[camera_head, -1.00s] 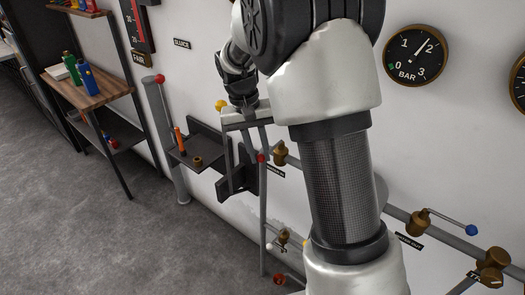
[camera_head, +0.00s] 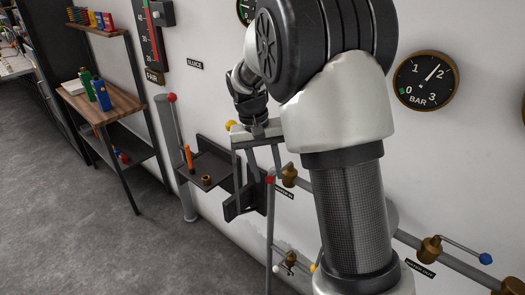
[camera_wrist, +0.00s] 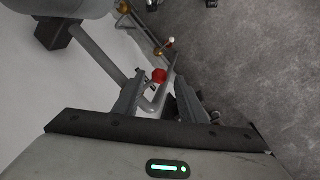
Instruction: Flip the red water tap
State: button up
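A brass valve (camera_head: 289,176) sits on the wall pipework, with a red ball knob (camera_head: 270,180) close to its left, just below my gripper (camera_head: 258,172). My gripper points down along the wall, partly covered by my arm. In the wrist view, a red knob (camera_wrist: 159,76) on a bent grey bar shows between the spread fingers of my gripper (camera_wrist: 156,88), nearer the left finger. The fingers are apart and nothing is clasped. I cannot tell whether a finger touches the knob or bar.
A dark wall shelf (camera_head: 212,168) with an orange-handled tool is left of my gripper. A pipe with a red ball (camera_head: 172,97) stands farther left. A blue-tipped lever valve (camera_head: 431,249) is at the lower right. The floor at left is clear.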

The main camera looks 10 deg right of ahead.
jog(key=a+r+p, duration=0.2)
jog(key=a+r, duration=0.1)
jog(key=r, duration=1.3)
jog(key=shift+w+r, duration=0.25)
jog(key=shift+r, duration=0.1)
jog(key=shift+a, duration=0.1)
